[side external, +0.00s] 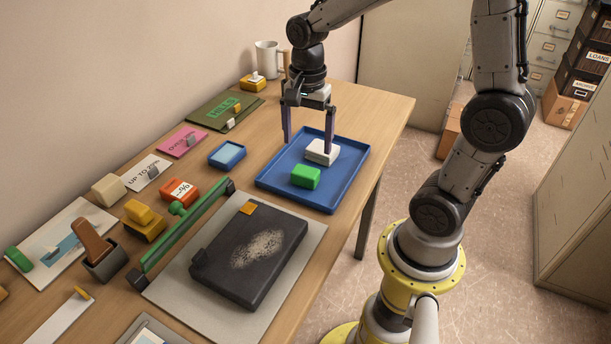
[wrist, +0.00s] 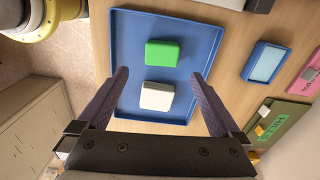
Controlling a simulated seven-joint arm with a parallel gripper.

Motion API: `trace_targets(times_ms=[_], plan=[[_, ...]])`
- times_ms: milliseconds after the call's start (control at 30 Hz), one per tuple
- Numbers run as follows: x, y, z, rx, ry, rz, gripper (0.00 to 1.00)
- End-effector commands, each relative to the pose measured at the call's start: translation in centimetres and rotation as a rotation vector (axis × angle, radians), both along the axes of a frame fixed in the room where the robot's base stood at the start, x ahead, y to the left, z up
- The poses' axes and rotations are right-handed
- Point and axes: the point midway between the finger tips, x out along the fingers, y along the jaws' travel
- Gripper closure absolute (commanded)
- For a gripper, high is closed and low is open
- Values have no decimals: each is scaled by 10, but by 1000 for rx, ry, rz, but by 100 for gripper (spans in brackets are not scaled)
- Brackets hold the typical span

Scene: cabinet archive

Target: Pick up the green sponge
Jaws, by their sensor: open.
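The green sponge (side external: 306,177) is a small bright block lying in the blue tray (side external: 270,184), beside a white block (side external: 322,152). In the wrist view the green sponge (wrist: 162,54) lies above the white block (wrist: 156,97) in the picture, with a small gap between them. My gripper (side external: 307,146) is open and empty over the far part of the tray. In the wrist view my gripper's two fingers (wrist: 162,82) stand wide apart, with the white block between them and the sponge farther out, past the fingertips.
A dark slab (side external: 249,255) on a grey mat lies in front of the tray. A small blue dish (side external: 227,154) sits left of the tray. Stamps, cards and a green bar (side external: 186,227) fill the left. A white mug (side external: 267,60) stands at the back wall.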

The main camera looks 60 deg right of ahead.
Motion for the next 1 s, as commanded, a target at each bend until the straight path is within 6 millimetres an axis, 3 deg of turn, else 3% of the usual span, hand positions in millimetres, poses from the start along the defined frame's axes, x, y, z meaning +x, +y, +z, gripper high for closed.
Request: trace_targets(times_ms=[133,467,700,1000], plan=[[-1,1,-27,1,4,1,0],[0,2,-54,1,2,2,0],[2,3,-87,1,3,2,0],[3,3,-96,0,-2,2,0]])
